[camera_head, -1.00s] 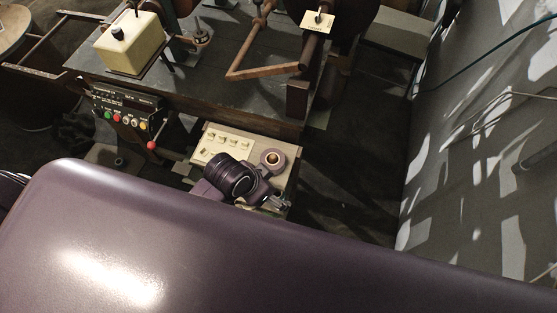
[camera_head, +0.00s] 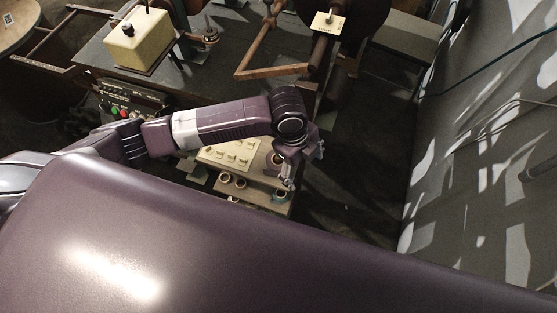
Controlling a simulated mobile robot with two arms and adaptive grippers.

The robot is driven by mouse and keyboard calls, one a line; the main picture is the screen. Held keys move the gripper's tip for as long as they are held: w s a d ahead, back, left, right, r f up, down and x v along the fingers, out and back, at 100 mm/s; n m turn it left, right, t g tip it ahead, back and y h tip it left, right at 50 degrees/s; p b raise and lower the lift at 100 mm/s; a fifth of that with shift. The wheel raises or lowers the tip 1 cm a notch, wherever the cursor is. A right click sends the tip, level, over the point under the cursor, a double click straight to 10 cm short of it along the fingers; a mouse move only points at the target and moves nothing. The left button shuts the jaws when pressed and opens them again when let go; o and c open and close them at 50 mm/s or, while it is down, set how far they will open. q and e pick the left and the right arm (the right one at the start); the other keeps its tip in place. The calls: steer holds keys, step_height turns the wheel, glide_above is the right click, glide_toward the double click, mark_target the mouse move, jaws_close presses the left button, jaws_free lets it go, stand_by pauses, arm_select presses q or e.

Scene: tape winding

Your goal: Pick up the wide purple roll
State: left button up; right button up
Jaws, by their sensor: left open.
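A mauve-purple roll with a tan core (camera_head: 271,161) lies on the pale board at its right side. My left wrist covers part of it, and its width is hard to judge from above. My left gripper (camera_head: 288,184) hangs open and empty over the board's right edge, pointing down, just below that roll in the picture. Its fingers are small and partly merge with the rolls behind. My right gripper is not in view.
The board (camera_head: 256,193) also carries two small dark rolls (camera_head: 232,181), a teal-grey roll (camera_head: 279,196) near the gripper, and several pale blocks (camera_head: 230,154). A workbench with a cream box (camera_head: 139,42) stands behind. The floor to the right is clear.

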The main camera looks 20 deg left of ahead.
mark_target(278, 159)
arm_select(q)
steer(key=w+a+m, duration=0.1)
steer(key=a, duration=0.1)
steer(key=w+a+m+y, duration=0.1)
steer(key=a, duration=0.2)
steer(key=w+a+r+y, duration=0.1)
steer(key=a, duration=0.2)
steer(key=shift+w+r+m+g, duration=0.1)
steer(key=shift+w+m+g, duration=0.1)
steer(key=shift+m+g, duration=0.15)
steer(key=shift+a, duration=0.2)
step_height(278, 159, down, 7)
steer(key=shift+w+a+f+p, duration=0.1)
steer(key=shift+w+p, duration=0.05)
steer(key=shift+p, duration=0.6)
steer(key=shift+f, duration=0.25)
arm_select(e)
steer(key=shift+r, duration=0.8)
arm_select(q)
steer(key=shift+c, duration=0.3)
steer(key=c, duration=1.2)
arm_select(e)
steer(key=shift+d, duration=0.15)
arm_select(q)
steer(key=shift+r, duration=0.1)
